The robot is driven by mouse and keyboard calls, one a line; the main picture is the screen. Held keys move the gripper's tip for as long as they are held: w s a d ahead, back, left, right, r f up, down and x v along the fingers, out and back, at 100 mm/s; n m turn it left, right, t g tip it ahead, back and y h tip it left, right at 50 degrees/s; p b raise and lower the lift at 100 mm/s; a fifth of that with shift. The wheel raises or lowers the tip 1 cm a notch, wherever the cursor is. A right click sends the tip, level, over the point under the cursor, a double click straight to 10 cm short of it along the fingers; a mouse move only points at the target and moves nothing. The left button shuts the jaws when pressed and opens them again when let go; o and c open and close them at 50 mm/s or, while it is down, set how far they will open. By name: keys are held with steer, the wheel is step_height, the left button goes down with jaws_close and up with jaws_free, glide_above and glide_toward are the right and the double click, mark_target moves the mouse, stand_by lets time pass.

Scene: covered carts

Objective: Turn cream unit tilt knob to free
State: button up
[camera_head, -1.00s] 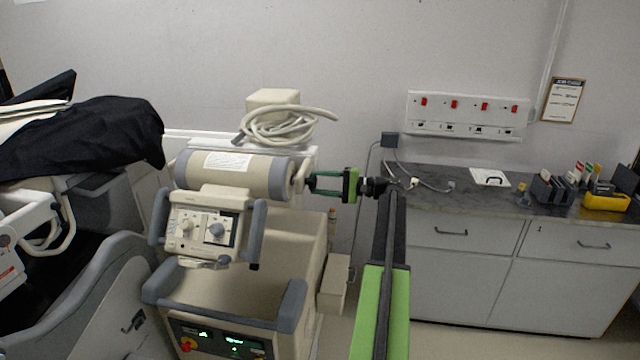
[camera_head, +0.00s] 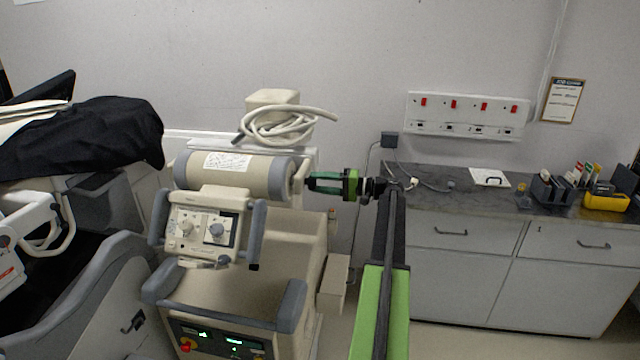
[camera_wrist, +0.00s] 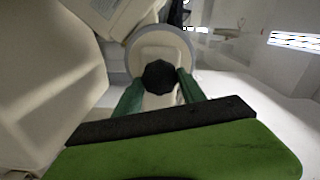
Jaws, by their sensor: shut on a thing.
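The cream unit (camera_head: 240,285) stands in the middle of the head view, with a horizontal cream cylinder (camera_head: 255,176) with grey bands on top. The tilt knob (camera_wrist: 159,76) is a dark faceted knob on the cylinder's round end face, seen in the wrist view. My gripper (camera_head: 310,182) reaches it from the right in the head view. In the wrist view its green fingers (camera_wrist: 158,88) lie on either side of the knob and are shut on it.
A control panel with dials (camera_head: 203,228) hangs at the front of the unit. A coiled cable (camera_head: 285,125) lies on top. A cart with a black cover (camera_head: 85,140) stands left. A grey counter (camera_head: 460,205) with small items stands right.

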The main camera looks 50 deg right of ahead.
steer(key=o, duration=1.4)
steer(key=shift+c, duration=0.2)
steer(key=v, duration=1.7)
steer(key=shift+s, duration=0.15)
